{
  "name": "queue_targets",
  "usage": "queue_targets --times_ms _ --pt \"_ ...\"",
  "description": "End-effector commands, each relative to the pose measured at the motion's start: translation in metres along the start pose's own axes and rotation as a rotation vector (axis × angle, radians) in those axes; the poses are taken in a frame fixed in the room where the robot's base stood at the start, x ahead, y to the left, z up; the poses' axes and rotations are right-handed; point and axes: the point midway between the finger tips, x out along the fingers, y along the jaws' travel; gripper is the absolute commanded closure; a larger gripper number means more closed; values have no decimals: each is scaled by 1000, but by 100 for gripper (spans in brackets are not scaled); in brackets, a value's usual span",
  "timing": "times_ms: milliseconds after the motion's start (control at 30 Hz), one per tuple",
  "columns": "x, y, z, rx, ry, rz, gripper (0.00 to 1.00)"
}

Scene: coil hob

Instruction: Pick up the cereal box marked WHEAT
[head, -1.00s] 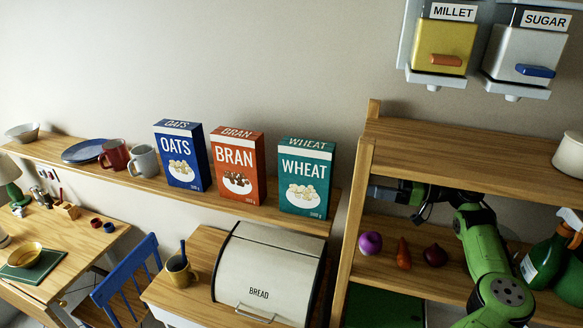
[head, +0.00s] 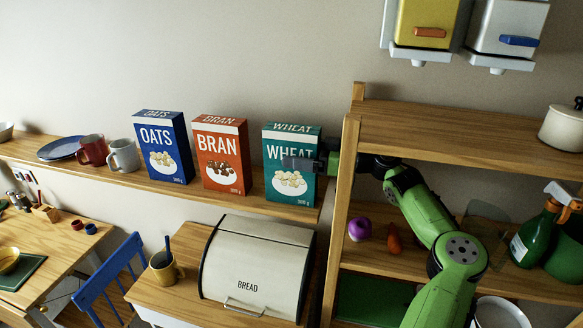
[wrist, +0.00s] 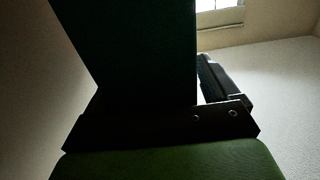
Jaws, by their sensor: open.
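The teal cereal box marked WHEAT (head: 290,190) stands upright at the right end of the wall shelf in the head view. My gripper (head: 299,164) reaches in from the right at the box's mid-height. One grey finger crosses in front of the box and covers part of its lettering; the other finger is hidden. In the wrist view a dark green surface, apparently the box (wrist: 140,50), fills the upper middle close to my gripper, with one finger (wrist: 222,85) to its right. The jaws are open, and contact with the box cannot be told.
The red BRAN box (head: 221,155) stands left of WHEAT with a narrow gap, then the blue OATS box (head: 163,147). A wooden rack (head: 345,190) rises just right of WHEAT, with my arm passing through it. A bread bin (head: 258,265) stands below the shelf.

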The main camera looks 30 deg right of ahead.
Motion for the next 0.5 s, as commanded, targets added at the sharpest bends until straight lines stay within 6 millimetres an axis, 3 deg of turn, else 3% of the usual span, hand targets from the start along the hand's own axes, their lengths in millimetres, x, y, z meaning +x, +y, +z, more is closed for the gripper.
queue_targets --times_ms 200,500 --pt "2 0 0 0 1 1 12" --pt "2 0 0 0 1 1 58"
